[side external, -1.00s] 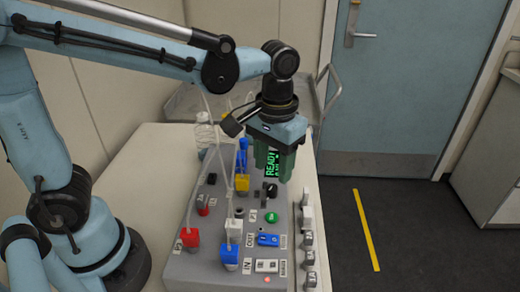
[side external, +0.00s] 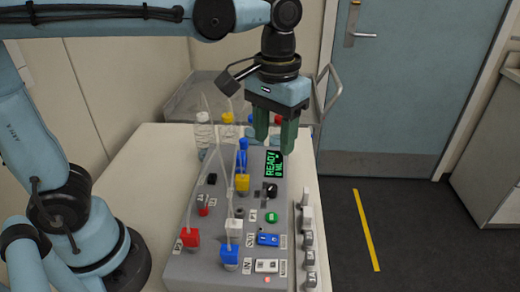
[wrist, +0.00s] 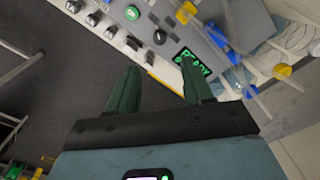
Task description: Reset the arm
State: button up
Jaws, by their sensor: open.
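My gripper (side external: 275,136) hangs from the arm above the far end of the grey control panel (side external: 205,262), fingers pointing down. Its two green fingers are apart with nothing between them. In the wrist view my gripper (wrist: 158,85) is also open and empty, with the floor and the panel's edge beyond. The panel's screen (side external: 273,165) shows green text reading READY. My gripper appears clear of the panel.
Red (side external: 190,237), blue (side external: 229,256) and yellow (side external: 242,183) capped fittings with thin tubes stand on the panel. Clear bottles (side external: 203,132) stand behind it. A metal cart (side external: 190,108) is behind the table.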

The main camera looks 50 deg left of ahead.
jog(key=s+a+f+t, duration=0.1)
jog(key=a+t, duration=0.1)
jog(key=a, duration=0.1)
jog(key=s+a+f+t, duration=0.1)
jog(key=a+f+t, duration=0.1)
jog(key=a, duration=0.1)
jog(key=s+a+f+m+t, duration=0.1)
jog(key=a+f+t, duration=0.1)
jog(key=a, duration=0.1)
jog(key=shift+s+a+f+t, duration=0.2)
jog(key=shift+s+f+t, duration=0.05)
jog(key=shift+s+t, duration=0.05)
jog(key=shift+s+a+f+t, duration=0.15)
jog(key=shift+a+f+t, duration=0.15)
